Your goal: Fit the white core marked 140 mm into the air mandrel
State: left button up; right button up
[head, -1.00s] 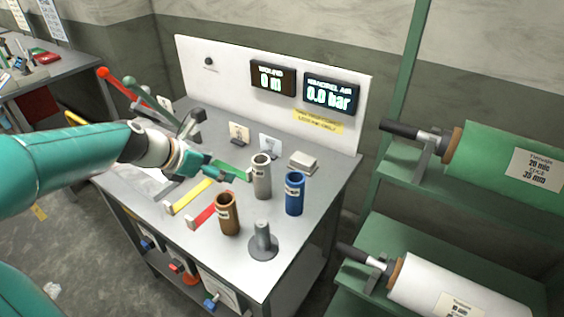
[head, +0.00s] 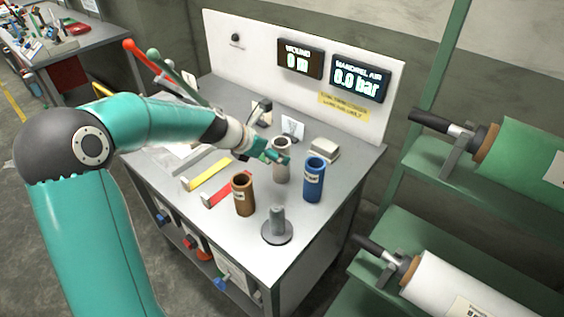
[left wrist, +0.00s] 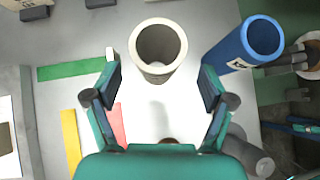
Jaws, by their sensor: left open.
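The white core (head: 282,168) stands upright on the bench between the brown core and the blue core. It shows in the left wrist view as an open-topped tube (left wrist: 142,62). Its marking cannot be read. My left gripper (head: 272,154) is open at the core's upper part, and its fingers (left wrist: 160,80) spread to either side of the core in the wrist view, with nothing held. A grey post on a round base (head: 277,222) stands at the bench's front; I cannot tell whether it is the air mandrel. My right gripper is not in view.
A blue core (head: 314,180) stands close to the right and a brown core (head: 243,195) at front left. Colored strips, red (head: 216,194) and yellow (head: 207,174), lie on the bench. A back panel bears a display reading 0.0 bar (head: 360,77). Film rolls (head: 540,155) are on the right rack.

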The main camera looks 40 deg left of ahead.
aim_at(281, 174)
pick_arm(q)
jog(key=x, duration=0.5)
jog(key=shift+s+a+f+b, duration=0.1)
jog(key=shift+a+f+b, duration=0.1)
jog(key=shift+f+b, duration=0.2)
jog(key=shift+r, duration=0.1)
jog(key=c, duration=1.2)
